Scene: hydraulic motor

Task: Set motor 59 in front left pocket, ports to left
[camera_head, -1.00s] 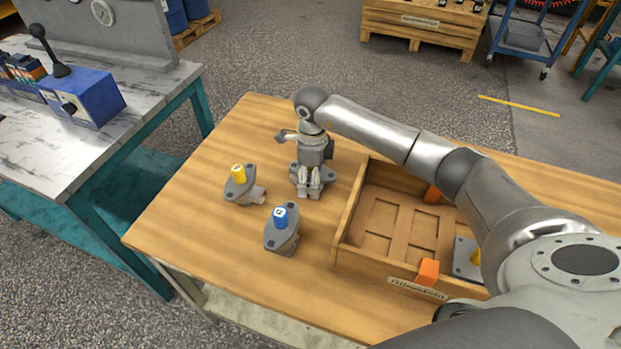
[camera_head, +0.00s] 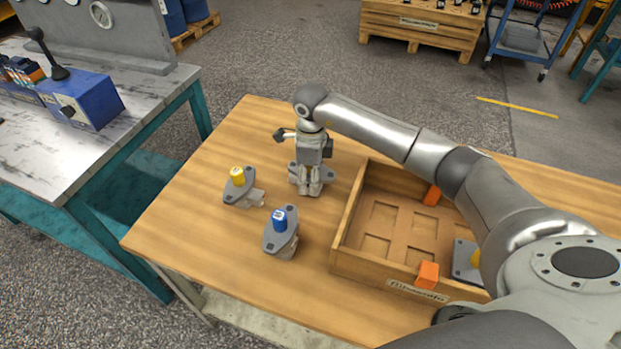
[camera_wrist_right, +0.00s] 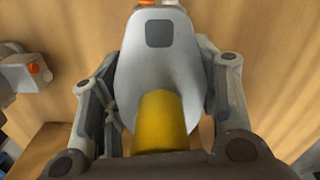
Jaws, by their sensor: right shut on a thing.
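My right gripper (camera_head: 311,188) is over the table and shut on a grey motor (camera_head: 327,171); in the right wrist view this motor (camera_wrist_right: 160,70) shows a yellow shaft cap (camera_wrist_right: 162,120) between the fingers. The gripper hides most of it in the head view. A yellow-capped motor (camera_head: 240,187) stands to its left, its ports toward the right. A blue-capped motor (camera_head: 283,243) stands nearer the front. The numbers on the caps are too small to read. The wooden crate (camera_head: 345,228) has an empty front left pocket (camera_head: 376,247). My left gripper is out of view.
Orange blocks (camera_head: 428,274) sit on the crate's rim. The table's front left area is clear. A workbench (camera_head: 110,140) stands at left.

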